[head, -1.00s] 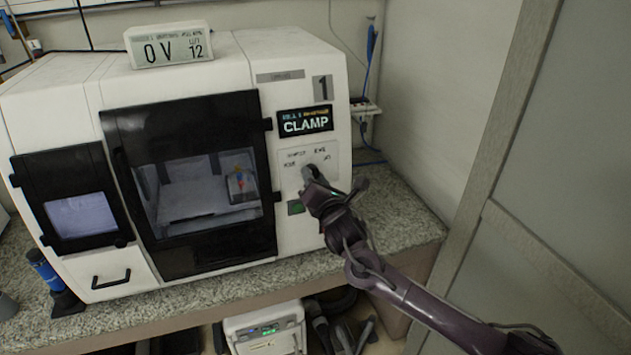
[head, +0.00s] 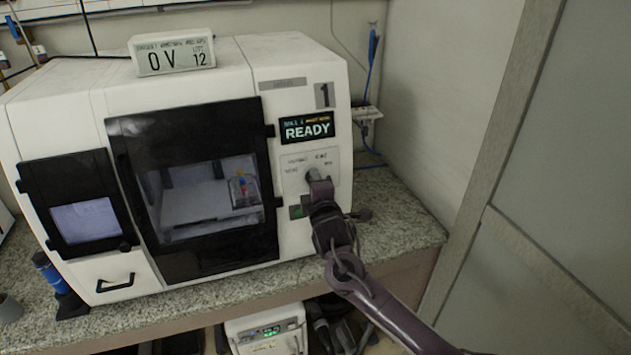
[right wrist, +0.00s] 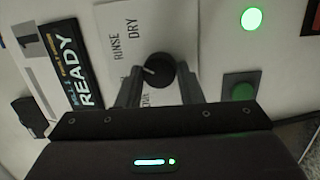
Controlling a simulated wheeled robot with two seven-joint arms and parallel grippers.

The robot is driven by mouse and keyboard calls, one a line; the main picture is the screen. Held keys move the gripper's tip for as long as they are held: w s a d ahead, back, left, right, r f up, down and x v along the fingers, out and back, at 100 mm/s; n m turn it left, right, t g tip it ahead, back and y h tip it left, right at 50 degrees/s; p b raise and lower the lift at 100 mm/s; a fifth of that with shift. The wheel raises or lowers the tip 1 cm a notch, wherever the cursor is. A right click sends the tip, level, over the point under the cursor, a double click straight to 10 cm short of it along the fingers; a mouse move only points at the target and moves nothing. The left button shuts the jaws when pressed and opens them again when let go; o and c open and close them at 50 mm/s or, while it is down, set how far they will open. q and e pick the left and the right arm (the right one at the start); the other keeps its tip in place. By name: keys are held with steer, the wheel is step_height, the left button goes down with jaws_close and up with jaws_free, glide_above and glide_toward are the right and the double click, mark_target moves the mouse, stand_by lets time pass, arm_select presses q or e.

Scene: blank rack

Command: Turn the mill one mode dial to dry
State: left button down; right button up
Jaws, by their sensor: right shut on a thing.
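The mode dial (head: 312,174) is a round knob on the white panel of mill 1, below a screen (head: 307,128) that reads READY. In the right wrist view the dial (right wrist: 161,70) is black with a white pointer line, which points toward the picture's left. DRY (right wrist: 132,33) and RINSE (right wrist: 118,48) are printed beside it, and another label is partly hidden by a finger. My right gripper (right wrist: 159,88) is shut on the dial, one finger on each side; it also shows in the head view (head: 319,188). My left gripper is not in view.
A green button (right wrist: 243,91) and a lit green lamp (right wrist: 252,19) sit near the dial in the right wrist view. The mill's black-framed door (head: 195,250) is left of the panel. A wall and grey cabinet (head: 560,200) stand to the right.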

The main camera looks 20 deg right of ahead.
steer(key=shift+m+g+p, duration=0.6)
steer(key=shift+m+p, duration=0.45)
steer(key=shift+m, duration=2.35)
steer(key=o, duration=1)
steer(key=shift+r, duration=0.1)
steer(key=shift+s+a+r+b, duration=0.2)
steer(key=shift+s+b, duration=0.15)
steer(key=shift+s, duration=0.95)
steer(key=shift+s+a+r+b, duration=0.2)
steer(key=shift+s+b, duration=0.1)
steer(key=shift+s, duration=0.95)
steer(key=shift+s+a+r+b, duration=0.2)
steer(key=shift+s+b, duration=0.15)
steer(key=shift+s, duration=0.95)
